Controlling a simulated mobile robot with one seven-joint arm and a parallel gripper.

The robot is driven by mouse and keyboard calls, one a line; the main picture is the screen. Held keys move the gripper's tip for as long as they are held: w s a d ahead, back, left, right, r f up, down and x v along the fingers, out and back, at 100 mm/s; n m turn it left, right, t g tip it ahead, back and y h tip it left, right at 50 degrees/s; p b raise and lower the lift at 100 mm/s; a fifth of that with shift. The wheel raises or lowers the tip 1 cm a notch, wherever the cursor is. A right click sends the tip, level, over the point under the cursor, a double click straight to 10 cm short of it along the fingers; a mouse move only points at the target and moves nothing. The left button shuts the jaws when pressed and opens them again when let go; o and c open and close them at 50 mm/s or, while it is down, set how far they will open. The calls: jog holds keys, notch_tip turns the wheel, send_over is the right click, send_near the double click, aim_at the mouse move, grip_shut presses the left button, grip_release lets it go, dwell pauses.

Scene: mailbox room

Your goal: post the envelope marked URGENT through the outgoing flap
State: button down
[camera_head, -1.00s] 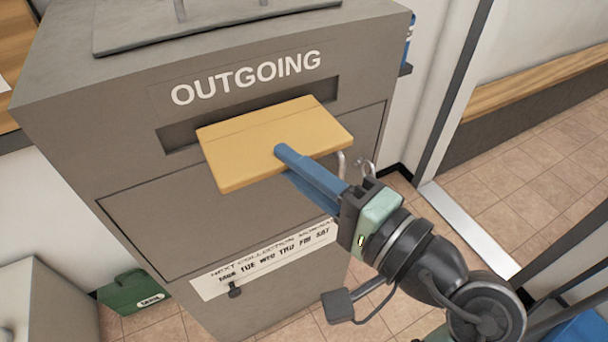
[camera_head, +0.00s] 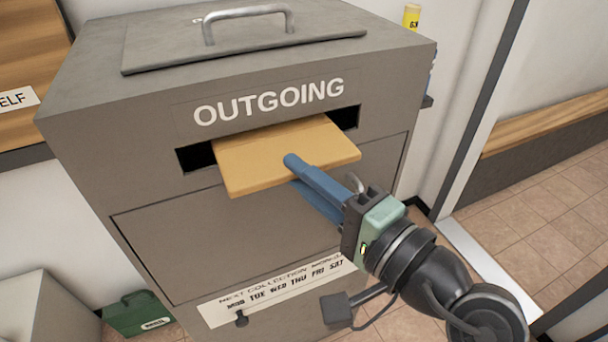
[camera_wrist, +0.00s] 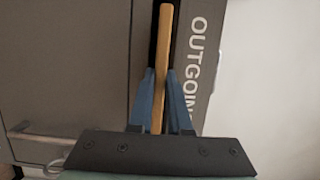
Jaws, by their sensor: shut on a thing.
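A yellow-brown padded envelope (camera_head: 275,165) lies roughly flat with its far edge inside the dark outgoing slot (camera_head: 343,117) of a grey box. Its near part sticks out of the slot. My gripper (camera_head: 297,172) is shut on the envelope's near edge, one blue finger above and one below. The wrist view shows the envelope (camera_wrist: 162,60) edge-on between both fingers, in line with the dark slot. The word OUTGOING stands above the slot. No URGENT mark shows on the visible face.
The grey box (camera_head: 150,240) has a handled lid (camera_head: 245,40) on top and a collection-times label below the slot. A green case (camera_head: 137,314) sits on the floor at lower left. A wooden bench (camera_head: 550,125) runs along the right wall.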

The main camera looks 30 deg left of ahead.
aim_at(278, 137)
jog(key=shift+w+a+b, duration=0.4)
jog(key=shift+w+a, duration=0.4)
jog(key=shift+a, duration=0.25)
jog(key=shift+w+a+b, duration=0.45)
jog(key=shift+w+a, duration=0.4)
jog(key=shift+a, duration=0.2)
jog(key=shift+w+a+b, duration=0.4)
jog(key=shift+w+a, duration=0.4)
jog(key=shift+a, duration=0.25)
jog(key=c, duration=0.8)
grip_release()
jog(key=shift+f, duration=0.1)
jog(key=shift+s+f, duration=0.1)
jog(key=shift+s+d+f+b, duration=0.1)
jog(key=shift+s+d+b, duration=0.25)
jog(key=shift+d+b, duration=0.15)
jog(key=shift+s+b+v, duration=0.2)
jog(key=shift+b+v, duration=0.3)
jog(key=shift+v, duration=0.6)
jog(key=s+d+b, duration=0.2)
jog(key=s+d, duration=0.1)
jog(key=d, duration=0.1)
jog(key=shift+s+r+b, duration=0.25)
jog(key=shift+r+b, duration=0.05)
jog(key=shift+b, duration=0.1)
